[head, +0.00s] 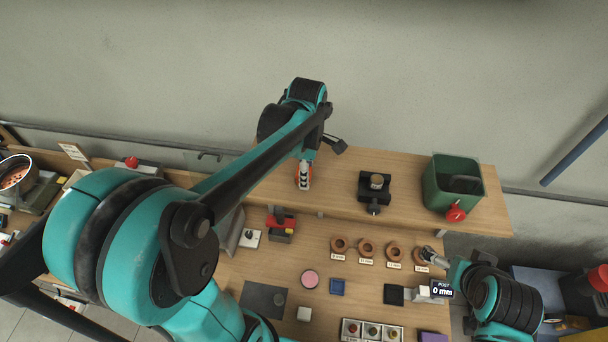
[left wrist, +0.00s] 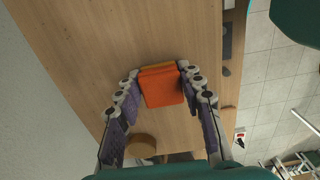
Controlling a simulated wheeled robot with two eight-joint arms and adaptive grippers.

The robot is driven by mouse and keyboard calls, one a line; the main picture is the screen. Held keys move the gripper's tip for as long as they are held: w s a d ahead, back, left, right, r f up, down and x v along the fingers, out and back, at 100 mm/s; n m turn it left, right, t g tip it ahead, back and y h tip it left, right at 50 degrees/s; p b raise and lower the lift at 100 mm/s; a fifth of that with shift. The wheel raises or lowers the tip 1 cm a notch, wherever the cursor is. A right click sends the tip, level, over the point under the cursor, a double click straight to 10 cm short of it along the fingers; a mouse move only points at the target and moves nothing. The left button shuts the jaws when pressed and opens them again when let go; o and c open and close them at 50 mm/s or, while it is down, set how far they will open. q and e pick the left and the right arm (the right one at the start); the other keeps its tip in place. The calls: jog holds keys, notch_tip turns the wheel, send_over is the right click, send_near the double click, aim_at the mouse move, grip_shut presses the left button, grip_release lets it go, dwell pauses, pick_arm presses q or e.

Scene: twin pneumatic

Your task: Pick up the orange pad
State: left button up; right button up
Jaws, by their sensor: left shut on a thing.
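The orange pad (left wrist: 162,88) sits between the fingertips of my left gripper (left wrist: 160,80) in the left wrist view, with a finger against each side. My left gripper is shut on it. I cannot tell whether the pad still touches the wood. My right gripper (head: 430,254) is at the right, beside the rightmost brown ring; its fingers are too small to read.
On the back shelf stand a black fixture (head: 375,190) and a green bin (head: 452,184). Shelf between gripper and fixture is clear.

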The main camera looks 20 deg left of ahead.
pick_arm(q)
jog(key=shift+r, duration=0.1)
jog(key=shift+r, duration=0.6)
notch_tip(320, 180, up, 3)
jog(key=shift+d, duration=0.1)
jog(key=s+d+r, duration=0.1)
jog(key=d+r, duration=0.2)
jog(key=d, duration=0.2)
jog(key=s+d+r+b, duration=0.1)
jog(key=d+r, duration=0.2)
jog(key=d, duration=0.3)
jog(key=shift+s+d+r, duration=0.15)
jog(key=shift+s+r, duration=0.05)
jog(key=shift+r, duration=0.1)
jog(key=o, duration=0.6)
jog(key=c, duration=0.4)
